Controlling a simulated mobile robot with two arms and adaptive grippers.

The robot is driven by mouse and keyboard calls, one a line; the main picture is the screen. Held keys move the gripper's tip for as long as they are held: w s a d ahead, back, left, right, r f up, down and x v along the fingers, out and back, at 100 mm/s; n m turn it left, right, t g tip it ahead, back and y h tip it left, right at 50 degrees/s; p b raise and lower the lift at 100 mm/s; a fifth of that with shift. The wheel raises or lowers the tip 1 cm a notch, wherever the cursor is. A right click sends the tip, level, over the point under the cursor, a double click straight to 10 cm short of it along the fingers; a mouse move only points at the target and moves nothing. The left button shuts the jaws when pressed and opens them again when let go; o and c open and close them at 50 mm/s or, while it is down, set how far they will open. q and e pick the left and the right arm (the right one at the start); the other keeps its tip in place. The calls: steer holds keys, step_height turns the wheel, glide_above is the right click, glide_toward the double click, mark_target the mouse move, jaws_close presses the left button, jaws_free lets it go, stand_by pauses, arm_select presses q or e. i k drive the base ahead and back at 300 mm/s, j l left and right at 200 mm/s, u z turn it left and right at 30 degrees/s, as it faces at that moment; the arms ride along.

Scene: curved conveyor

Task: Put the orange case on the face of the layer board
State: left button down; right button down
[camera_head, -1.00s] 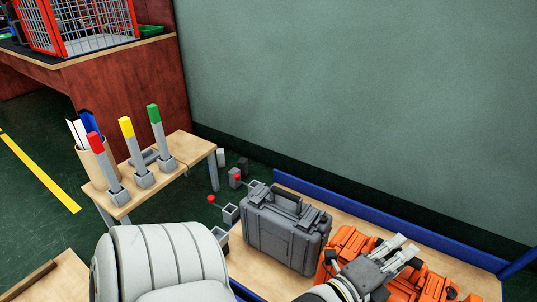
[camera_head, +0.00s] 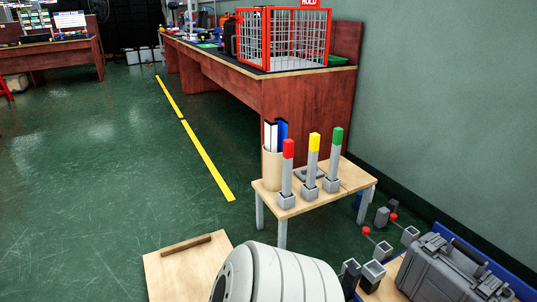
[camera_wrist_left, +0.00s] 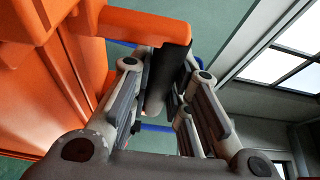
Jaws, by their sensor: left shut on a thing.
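The orange case (camera_wrist_left: 75,75) fills the left of the left wrist view. Its dark handle (camera_wrist_left: 170,70) lies between the fingers of my left gripper (camera_wrist_left: 163,78), which is shut on it. The case's far parts are out of frame, and what is beneath it cannot be seen. In the head view neither the held case nor my grippers show. A flat wooden board (camera_head: 180,279) with a brown strip (camera_head: 186,244) on it lies low at the bottom left. It may be the layer board; I cannot tell for sure.
A grey case (camera_head: 440,280) stands on a blue-edged wooden surface at bottom right. A small table (camera_head: 350,177) carries red, yellow and green-topped posts and a folder holder (camera_head: 272,170). A long bench (camera_head: 290,95) with a red cage (camera_head: 284,40) stands behind. Green floor is free at left.

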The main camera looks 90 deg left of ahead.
mark_target(196, 277)
steer(key=u, duration=3.05)
steer(key=i+l+u, duration=0.1)
steer(key=l, duration=0.2)
steer(key=i+l+u, duration=0.1)
steer(key=i+l, duration=0.15)
